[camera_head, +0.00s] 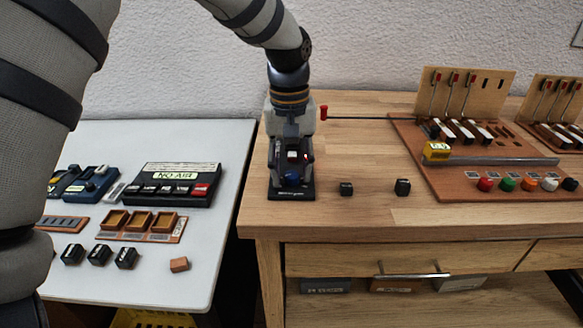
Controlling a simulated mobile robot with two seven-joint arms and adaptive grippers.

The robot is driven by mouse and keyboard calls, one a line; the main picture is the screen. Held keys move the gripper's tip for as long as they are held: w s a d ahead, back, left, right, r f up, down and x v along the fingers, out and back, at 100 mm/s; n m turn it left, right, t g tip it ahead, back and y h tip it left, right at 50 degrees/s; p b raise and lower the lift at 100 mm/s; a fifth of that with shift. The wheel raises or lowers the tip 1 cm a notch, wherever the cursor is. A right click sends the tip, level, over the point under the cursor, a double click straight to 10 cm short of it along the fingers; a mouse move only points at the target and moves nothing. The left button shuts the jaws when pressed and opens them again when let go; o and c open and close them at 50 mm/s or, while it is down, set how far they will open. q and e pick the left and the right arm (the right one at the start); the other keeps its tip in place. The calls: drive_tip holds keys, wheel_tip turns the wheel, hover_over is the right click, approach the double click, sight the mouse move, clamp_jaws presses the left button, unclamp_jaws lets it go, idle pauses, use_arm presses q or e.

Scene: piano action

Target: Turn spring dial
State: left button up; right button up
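A black base plate (302,194) lies near the left edge of the wooden table. A small blue knob-like part (292,180) shows just above it; I take this to be the spring dial, mostly hidden by my gripper. My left gripper (291,174) points straight down over it, its fingers low around or right above the blue part. Whether the fingers touch or grip it I cannot tell. My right gripper is not in view.
Two black cubes (346,189) (402,187) stand to the right. A red-tipped rod (370,118) runs right to the orange-brown piano action board (455,182). A white table (205,240) with trays and a NO AIR box (172,184) stands left, across a gap.

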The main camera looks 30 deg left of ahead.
sight(290, 174)
use_arm(q)
clamp_jaws()
drive_tip(key=shift+r+m+p, duration=0.25)
drive_tip(key=shift+m+p, duration=0.15)
drive_tip(key=shift+m, duration=0.5)
drive_tip(key=shift+f+m, duration=0.25)
drive_tip(key=shift+m, duration=0.25)
drive_tip(key=shift+o, duration=2.2)
unclamp_jaws()
wheel_tip(290, 174, up, 12)
drive_tip(key=shift+a, duration=0.1)
